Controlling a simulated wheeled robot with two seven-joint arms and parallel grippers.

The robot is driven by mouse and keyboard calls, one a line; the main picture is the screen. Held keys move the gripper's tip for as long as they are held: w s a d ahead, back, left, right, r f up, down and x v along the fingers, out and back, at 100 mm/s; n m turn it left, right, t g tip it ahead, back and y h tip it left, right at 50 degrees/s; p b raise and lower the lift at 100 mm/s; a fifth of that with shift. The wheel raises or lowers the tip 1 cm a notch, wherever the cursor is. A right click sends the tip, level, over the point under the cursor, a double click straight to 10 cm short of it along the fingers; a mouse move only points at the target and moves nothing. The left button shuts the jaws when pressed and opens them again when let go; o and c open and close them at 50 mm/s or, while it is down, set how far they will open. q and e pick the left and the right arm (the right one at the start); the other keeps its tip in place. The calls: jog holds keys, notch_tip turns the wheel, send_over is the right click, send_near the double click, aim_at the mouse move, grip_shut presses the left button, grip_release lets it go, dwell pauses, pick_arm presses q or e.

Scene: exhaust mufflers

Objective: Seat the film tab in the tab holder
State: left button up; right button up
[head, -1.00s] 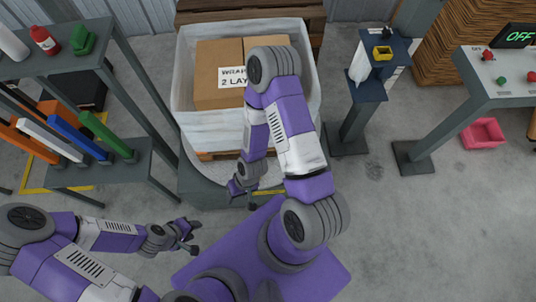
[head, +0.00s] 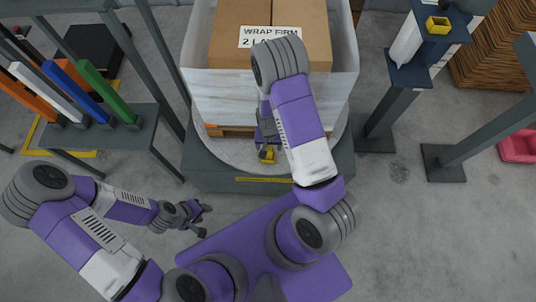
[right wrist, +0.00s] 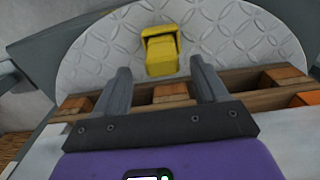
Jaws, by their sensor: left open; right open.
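A yellow block with a recessed front (right wrist: 161,50) sits at the turntable in the right wrist view; I cannot tell whether it is the tab holder. It shows small and yellow in the head view (head: 267,155). My right gripper (right wrist: 160,68) is open, its fingers spread on either side of the block's near end in the picture; contact cannot be told. In the head view my right arm partly covers this gripper. A pale film sheet (head: 405,42) hangs on a dark post. My left gripper (head: 205,217) is open and empty above the floor.
A film-wrapped pallet load of cartons (head: 225,98) stands on the round turntable (head: 340,140). A yellow box-like part (head: 437,25) tops the dark post at right. A shelf with coloured bars (head: 95,145) stands at left. Floor around my left gripper is clear.

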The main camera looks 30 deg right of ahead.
notch_tip(320, 180, down, 6)
jog(key=b, duration=0.2)
jog(key=shift+a+r+b, duration=0.15)
jog(key=shift+b, duration=0.15)
jog(key=shift+r, duration=0.1)
jog(key=c, duration=1.1)
jog(key=shift+o, duration=0.2)
